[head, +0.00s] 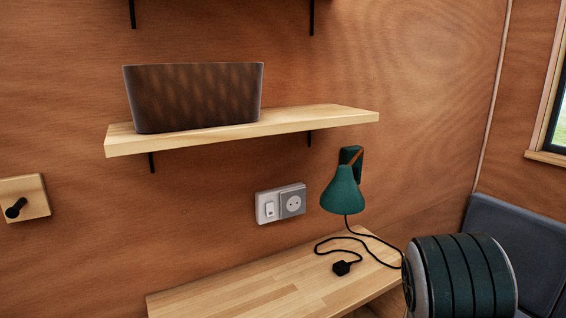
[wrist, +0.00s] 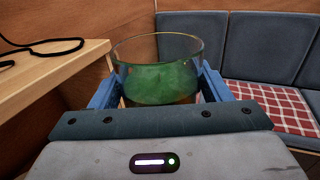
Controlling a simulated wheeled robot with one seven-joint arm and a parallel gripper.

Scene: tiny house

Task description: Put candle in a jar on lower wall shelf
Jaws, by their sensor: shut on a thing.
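The candle in a jar (wrist: 158,80) is a clear glass with green wax inside, seen in the wrist view. My gripper (wrist: 158,95) is shut on it, with a blue finger on each side of the glass, and the jar looks roughly upright. In the head view only a dark, ribbed part of my arm shows at the lower right; the gripper and jar are out of that picture. The lower wall shelf (head: 330,116) is a light wooden board on black brackets, with a brown basket (head: 195,97) on its left half. Its right half is bare.
Below the shelf are a green wall lamp (head: 343,190), a socket and switch plate (head: 280,203), and a wooden desk (head: 250,285) with a black cord and plug (head: 341,268). A cushioned bench (wrist: 240,45) with a red checked cloth (wrist: 280,108) stands to the right.

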